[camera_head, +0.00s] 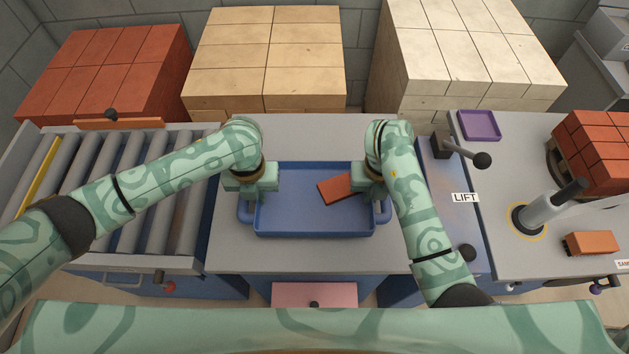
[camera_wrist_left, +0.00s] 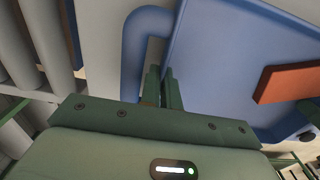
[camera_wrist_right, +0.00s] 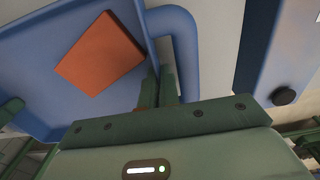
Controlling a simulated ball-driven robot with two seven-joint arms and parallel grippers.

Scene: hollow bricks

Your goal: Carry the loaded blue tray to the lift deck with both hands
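The blue tray (camera_head: 300,226) is over the grey surface in the middle; I cannot tell if it is touching it. One red brick (camera_head: 333,190) lies in its right part and shows in both wrist views. My left gripper (camera_wrist_left: 162,88) has its fingers close together astride the tray's left wall, inside the handle (camera_wrist_left: 132,50). My right gripper (camera_wrist_right: 159,88) likewise pinches the right wall beside its handle (camera_wrist_right: 185,40). The fingertips are partly hidden. A LIFT label (camera_head: 465,197) sits right of the tray; which surface is the lift deck is unclear.
A roller conveyor (camera_head: 135,220) is on the left. A lever with a black knob (camera_head: 482,160) stands by the LIFT label. A purple tray (camera_head: 479,125), a grey post (camera_head: 540,210) and red bricks (camera_head: 600,150) are on the right counter. Brick stacks (camera_head: 270,55) line the back.

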